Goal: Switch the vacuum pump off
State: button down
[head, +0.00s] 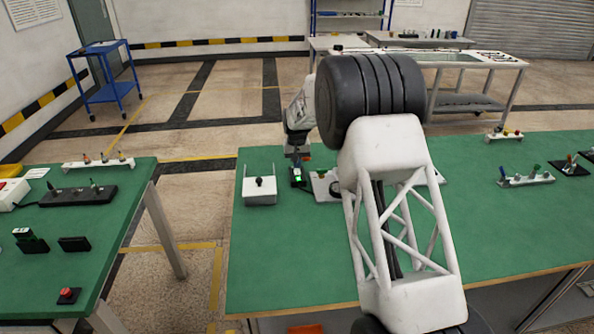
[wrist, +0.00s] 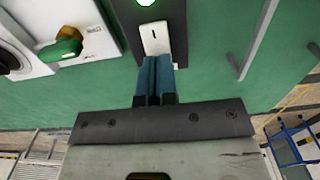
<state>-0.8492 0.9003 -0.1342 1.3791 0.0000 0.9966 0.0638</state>
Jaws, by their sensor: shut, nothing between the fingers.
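A black switch box with a lit green lamp (head: 298,176) stands on the green table in the head view. In the wrist view its lamp (wrist: 146,2) glows green at the top edge, above a white rocker plate (wrist: 155,36) with a small dark mark. My gripper (wrist: 155,60) is shut, its blue fingers together and empty. The fingertips are at the rocker's lower end and cover part of it; I cannot tell whether they touch. In the head view my fingers are hard to make out above the box. No pump body is clearly identifiable.
A white panel with a green knob (wrist: 62,49) lies left of the box in the wrist view. A white open holder (head: 259,198) stands left of the box in the head view. The front of the green table (head: 285,265) is clear. A second green table stands left.

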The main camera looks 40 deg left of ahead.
jog(key=shift+f, duration=0.25)
dwell(0.3)
jog(key=shift+r, duration=0.15)
jog(key=shift+r, duration=3.35)
